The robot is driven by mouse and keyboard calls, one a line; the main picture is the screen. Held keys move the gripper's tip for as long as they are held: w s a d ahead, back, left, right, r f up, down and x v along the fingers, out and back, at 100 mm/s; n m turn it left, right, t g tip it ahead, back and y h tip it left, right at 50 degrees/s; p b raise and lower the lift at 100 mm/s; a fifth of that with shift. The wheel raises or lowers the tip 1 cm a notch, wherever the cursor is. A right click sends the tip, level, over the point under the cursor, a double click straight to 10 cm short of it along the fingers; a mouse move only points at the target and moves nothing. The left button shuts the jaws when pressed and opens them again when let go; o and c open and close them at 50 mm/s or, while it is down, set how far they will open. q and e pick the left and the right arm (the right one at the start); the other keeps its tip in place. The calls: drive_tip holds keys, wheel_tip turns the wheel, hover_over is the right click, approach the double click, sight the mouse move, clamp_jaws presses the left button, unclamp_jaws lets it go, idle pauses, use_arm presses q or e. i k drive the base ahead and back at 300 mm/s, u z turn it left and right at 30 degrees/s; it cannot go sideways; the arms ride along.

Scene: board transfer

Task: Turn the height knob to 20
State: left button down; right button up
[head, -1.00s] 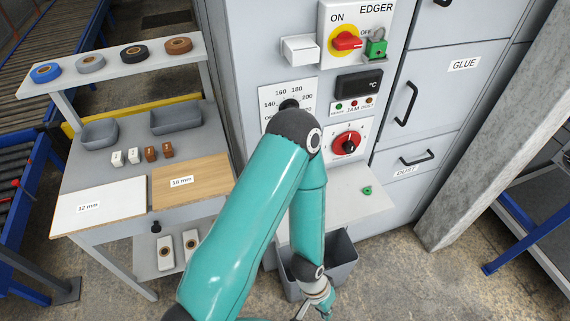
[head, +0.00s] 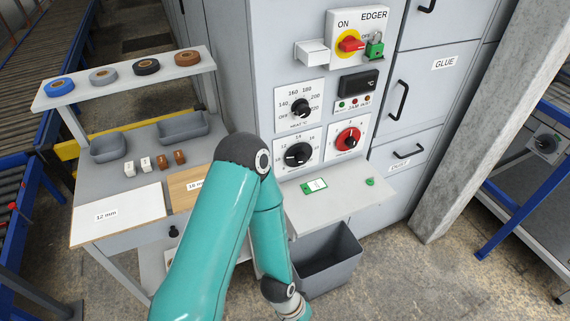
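A dial plate (head: 311,133) with a black knob (head: 298,155) is on the grey edger cabinet, lower left of the panel. Its readable marks include 12, 14 and 16; its name is too small to read, but it looks like the height dial. The knob's exact pointing is unclear. One of my teal arms stands in front, its elbow just left of this knob, its forearm hanging down to the bottom edge. That arm's gripper is out of the frame, and so is my other gripper.
A heat knob (head: 300,107) is above and a red knob (head: 347,138) is to the right. A green-and-white tag (head: 314,186) lies on the ledge (head: 338,205), with a grey bin (head: 327,258) below. A side table (head: 90,185) with boards stands left.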

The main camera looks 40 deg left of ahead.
sight(298, 154)
drive_tip(key=u, duration=1.05)
drive_tip(key=k, duration=1.05)
drive_tip(key=u, duration=0.4)
drive_tip(key=i, duration=0.6)
drive_tip(key=z, duration=0.1)
